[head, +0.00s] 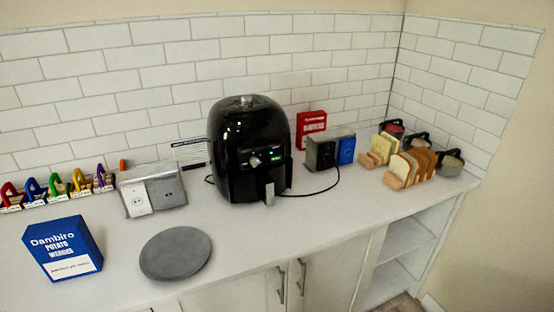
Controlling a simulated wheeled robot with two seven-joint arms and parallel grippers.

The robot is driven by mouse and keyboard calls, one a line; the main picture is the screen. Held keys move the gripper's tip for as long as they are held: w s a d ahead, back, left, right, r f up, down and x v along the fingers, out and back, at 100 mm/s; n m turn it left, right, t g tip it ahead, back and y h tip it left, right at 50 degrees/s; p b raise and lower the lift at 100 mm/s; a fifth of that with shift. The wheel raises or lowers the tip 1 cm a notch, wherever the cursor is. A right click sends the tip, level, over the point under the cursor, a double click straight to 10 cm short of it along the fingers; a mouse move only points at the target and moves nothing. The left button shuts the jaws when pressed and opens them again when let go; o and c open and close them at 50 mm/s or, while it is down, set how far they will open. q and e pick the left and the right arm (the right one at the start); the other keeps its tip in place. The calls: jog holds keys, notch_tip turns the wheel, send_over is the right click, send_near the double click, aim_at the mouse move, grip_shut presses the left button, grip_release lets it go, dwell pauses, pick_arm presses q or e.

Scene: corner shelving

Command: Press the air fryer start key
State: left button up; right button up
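The black air fryer (248,140) stands upright on the white counter, near the middle of the head view, with its front turned toward me. Its control panel (262,159) is on the upper front, with a light round knob (255,162) and a small lit green mark (276,155). Which mark is the start key is too small to tell. The basket handle (269,192) sticks out below the panel. Neither of my grippers is in view.
A grey round plate (175,253) and a blue potato wedges box (63,248) are on the counter at left. A socket box (152,190) stands left of the fryer. A black cord (318,191) runs right toward another box (322,153). Bread slices (405,167) stand at right. Counter before the fryer is clear.

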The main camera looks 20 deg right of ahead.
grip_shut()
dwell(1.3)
